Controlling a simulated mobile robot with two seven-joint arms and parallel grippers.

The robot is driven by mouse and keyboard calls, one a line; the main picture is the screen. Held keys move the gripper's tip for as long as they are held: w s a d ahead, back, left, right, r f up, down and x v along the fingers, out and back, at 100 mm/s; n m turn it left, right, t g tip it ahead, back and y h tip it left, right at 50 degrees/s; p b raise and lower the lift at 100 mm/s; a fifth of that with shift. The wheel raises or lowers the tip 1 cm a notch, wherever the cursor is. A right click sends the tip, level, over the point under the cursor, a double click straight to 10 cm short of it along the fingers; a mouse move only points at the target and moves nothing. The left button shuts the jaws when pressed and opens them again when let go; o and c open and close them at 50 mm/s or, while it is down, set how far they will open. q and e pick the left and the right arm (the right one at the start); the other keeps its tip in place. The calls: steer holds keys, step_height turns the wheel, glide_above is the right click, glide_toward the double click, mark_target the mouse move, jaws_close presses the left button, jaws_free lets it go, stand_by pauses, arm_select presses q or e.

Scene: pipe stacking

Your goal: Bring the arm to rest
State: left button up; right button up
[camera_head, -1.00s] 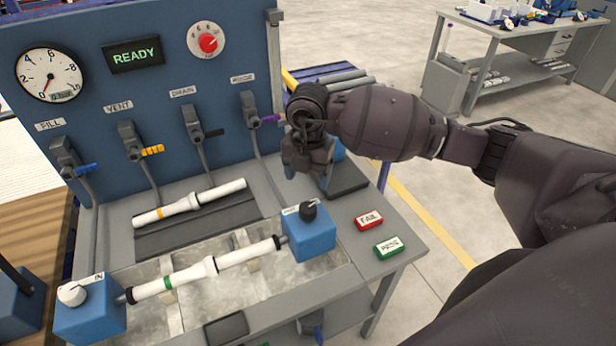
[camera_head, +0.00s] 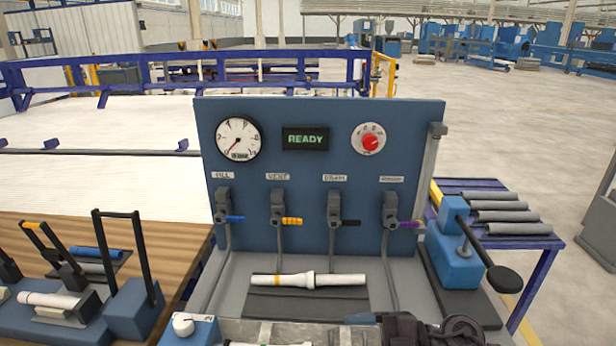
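My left gripper is not in view. A white pipe with an orange band (camera_head: 308,280) lies on the dark mat (camera_head: 305,303) in front of the blue panel (camera_head: 310,225). Part of another white pipe (camera_head: 262,344) shows at the bottom edge.
The panel carries a gauge (camera_head: 238,139), a READY display (camera_head: 305,139), a red knob (camera_head: 369,142) and several valve levers. A blue device with a black handle (camera_head: 458,258) stands at the right. Behind it, grey pipes (camera_head: 500,216) lie on a rack. Clamping fixtures (camera_head: 132,306) stand at left.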

steer(key=w+d+f+m+t+h, duration=0.1)
steer(key=d+f+m+t+h, duration=0.1)
steer(key=d+m+t+h, duration=0.45)
steer(key=d+f+m+t+h, duration=0.2)
steer(key=d+f+m+t, duration=0.15)
steer(key=m+t, duration=0.7)
steer(key=s+d+f+m+g+h, duration=0.6)
steer(key=s+d+f+m+h, duration=0.2)
steer(key=s+f, duration=0.4)
step_height(320, 180, down, 3)
steer(key=shift+d+r+g+h, duration=0.1)
steer(key=shift+d+g+h, duration=0.3)
steer(key=shift+d, duration=0.2)
